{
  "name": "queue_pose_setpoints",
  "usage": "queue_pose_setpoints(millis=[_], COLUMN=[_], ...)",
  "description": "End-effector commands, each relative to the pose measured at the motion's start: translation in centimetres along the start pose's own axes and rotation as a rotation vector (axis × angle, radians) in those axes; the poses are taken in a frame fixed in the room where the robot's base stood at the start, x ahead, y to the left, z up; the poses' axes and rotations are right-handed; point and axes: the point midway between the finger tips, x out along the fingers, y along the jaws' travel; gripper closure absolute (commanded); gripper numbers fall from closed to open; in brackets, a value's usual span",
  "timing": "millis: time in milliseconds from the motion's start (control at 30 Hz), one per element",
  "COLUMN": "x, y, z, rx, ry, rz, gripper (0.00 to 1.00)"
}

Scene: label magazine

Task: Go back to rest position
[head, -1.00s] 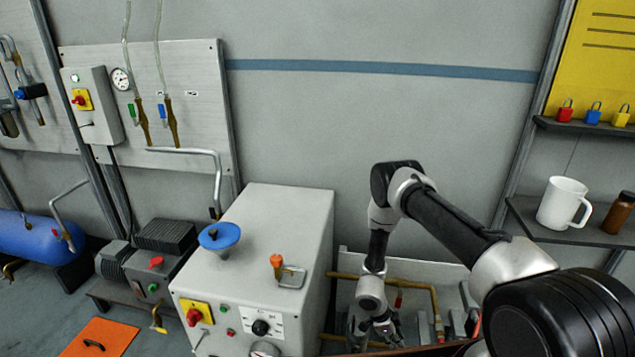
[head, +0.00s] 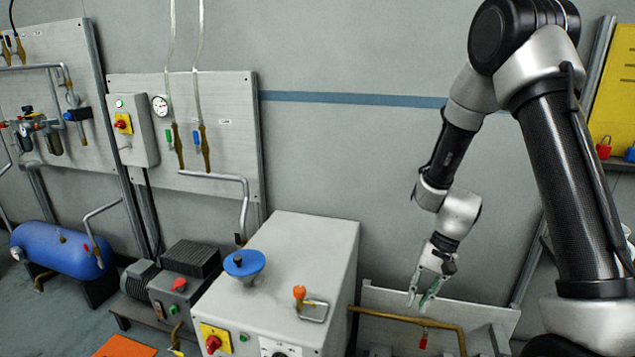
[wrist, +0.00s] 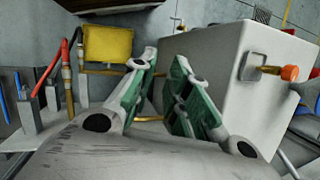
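My gripper (head: 425,290) hangs at the end of my raised arm in the head view, at the right of the grey cabinet and in front of the wall. Its fingers point down. In the wrist view its two green-padded fingers (wrist: 160,95) stand apart with a gap between them. I see nothing held in that gap. The gripper appears clear of the cabinet and above the panel with the brass pipe.
A blue tank (head: 60,248) lies at the left.

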Motion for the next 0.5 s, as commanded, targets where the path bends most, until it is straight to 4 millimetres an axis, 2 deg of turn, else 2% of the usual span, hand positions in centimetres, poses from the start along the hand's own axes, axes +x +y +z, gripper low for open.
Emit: queue_pose_setpoints(millis=[33,200,300,500], x=[-2.9,-10.5,-14.2,-20.2], y=[0.5,3.4,5.4,9.2], z=[1.5,6.6,9.4,14.3], rx=[-0.055,-0.216,-0.290,-0.398], ry=[0.007,0.032,0.072,0.209], rz=[0.016,0.100,0.153,0.243], gripper=[0.83,0.83,0.83,0.83])
